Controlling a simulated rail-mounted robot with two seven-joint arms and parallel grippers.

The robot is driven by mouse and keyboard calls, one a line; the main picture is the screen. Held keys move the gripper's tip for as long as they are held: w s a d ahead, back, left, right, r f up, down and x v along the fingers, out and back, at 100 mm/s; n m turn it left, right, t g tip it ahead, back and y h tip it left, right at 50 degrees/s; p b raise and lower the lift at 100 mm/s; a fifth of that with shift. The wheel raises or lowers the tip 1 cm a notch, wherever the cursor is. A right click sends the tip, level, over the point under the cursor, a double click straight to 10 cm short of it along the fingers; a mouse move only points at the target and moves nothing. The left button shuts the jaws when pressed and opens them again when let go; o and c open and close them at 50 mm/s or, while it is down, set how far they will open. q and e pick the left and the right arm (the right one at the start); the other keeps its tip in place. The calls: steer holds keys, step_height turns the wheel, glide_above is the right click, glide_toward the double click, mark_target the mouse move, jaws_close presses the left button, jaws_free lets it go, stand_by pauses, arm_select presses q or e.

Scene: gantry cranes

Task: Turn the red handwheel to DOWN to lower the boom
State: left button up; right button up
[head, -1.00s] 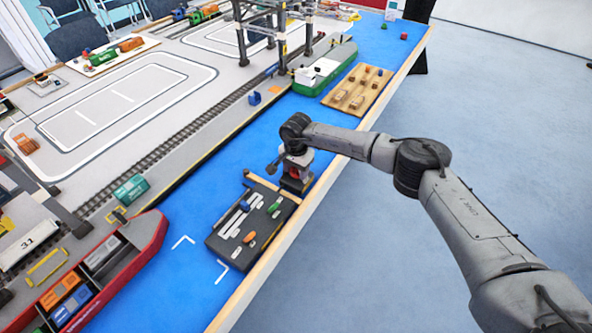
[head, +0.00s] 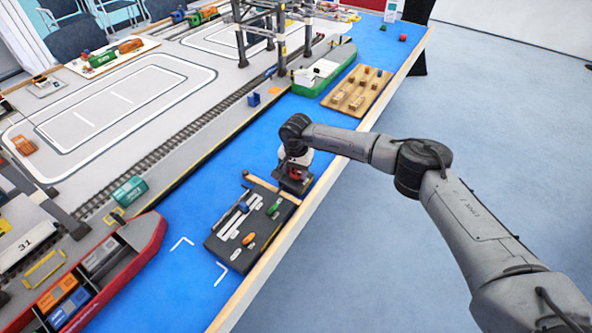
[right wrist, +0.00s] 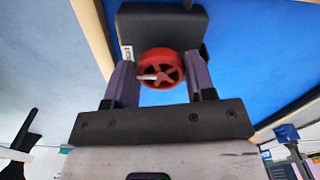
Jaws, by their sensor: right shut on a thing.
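The red handwheel (right wrist: 162,68) sits on a dark block (right wrist: 185,28) in the right wrist view, with a pale bar across its left part. The fingers of my right gripper (right wrist: 160,76) stand on either side of the wheel and are shut on it. In the head view my right gripper (head: 294,161) points down over the handwheel (head: 294,174), and the wrist hides most of the wheel. A white label on the block shows at the wheel's upper left in the wrist view, too small to read. My left gripper is out of view.
A dark control panel (head: 229,232) with green and orange knobs lies in front of the wheel. A red ship (head: 150,232) is at left, and a wooden tray (head: 336,104) and green ship (head: 337,64) are farther back. The blue surface left of the wheel is clear.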

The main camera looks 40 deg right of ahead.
mark_target(296, 172)
steer(key=o, duration=0.9)
steer(key=shift+o, duration=0.2)
steer(key=shift+r, duration=0.55)
step_height(296, 172, up, 13)
steer(key=p, duration=0.2)
steer(key=shift+p, duration=0.4)
steer(key=shift+f, duration=0.15)
